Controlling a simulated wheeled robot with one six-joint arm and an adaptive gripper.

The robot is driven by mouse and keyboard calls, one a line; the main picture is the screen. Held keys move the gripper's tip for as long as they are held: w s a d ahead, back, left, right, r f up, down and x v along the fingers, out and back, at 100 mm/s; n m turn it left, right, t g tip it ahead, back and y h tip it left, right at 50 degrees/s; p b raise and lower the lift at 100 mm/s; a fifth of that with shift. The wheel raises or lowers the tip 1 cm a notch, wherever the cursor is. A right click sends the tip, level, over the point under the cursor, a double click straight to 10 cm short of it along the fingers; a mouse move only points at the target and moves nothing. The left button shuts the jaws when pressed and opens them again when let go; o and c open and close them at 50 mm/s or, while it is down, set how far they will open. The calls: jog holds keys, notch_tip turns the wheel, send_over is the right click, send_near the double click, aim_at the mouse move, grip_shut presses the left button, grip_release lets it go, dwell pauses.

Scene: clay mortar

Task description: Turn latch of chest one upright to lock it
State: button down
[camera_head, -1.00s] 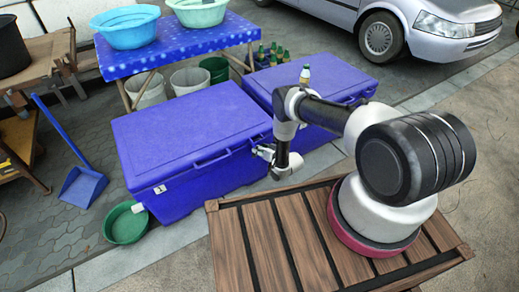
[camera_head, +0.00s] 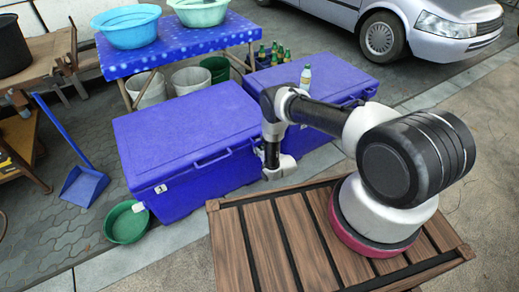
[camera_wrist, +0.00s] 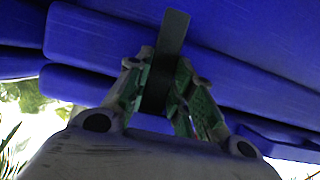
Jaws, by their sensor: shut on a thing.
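The near blue chest (camera_head: 190,135) stands closed at the left of my arm in the head view. My gripper (camera_wrist: 162,70) is at the right end of its front side, and my wrist mostly hides it in the head view. In the wrist view it is shut on a dark flat latch (camera_wrist: 172,32), with green-padded fingers on both sides. The latch stands up between the fingers against the blue chest wall (camera_wrist: 240,80). Its lower end is hidden by the fingers. A small pale latch (camera_head: 160,188) shows at the left of the chest's front.
A second blue chest (camera_head: 335,80) stands behind my arm with a bottle (camera_head: 305,77) on it. A green basin (camera_head: 126,222) and a blue dustpan (camera_head: 83,186) lie on the paving at left. A blue table (camera_head: 185,48) with basins stands behind.

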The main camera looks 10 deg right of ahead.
jog(key=c, duration=1.2)
grip_release()
jog(key=shift+c, duration=0.2)
jog(key=v, duration=1.2)
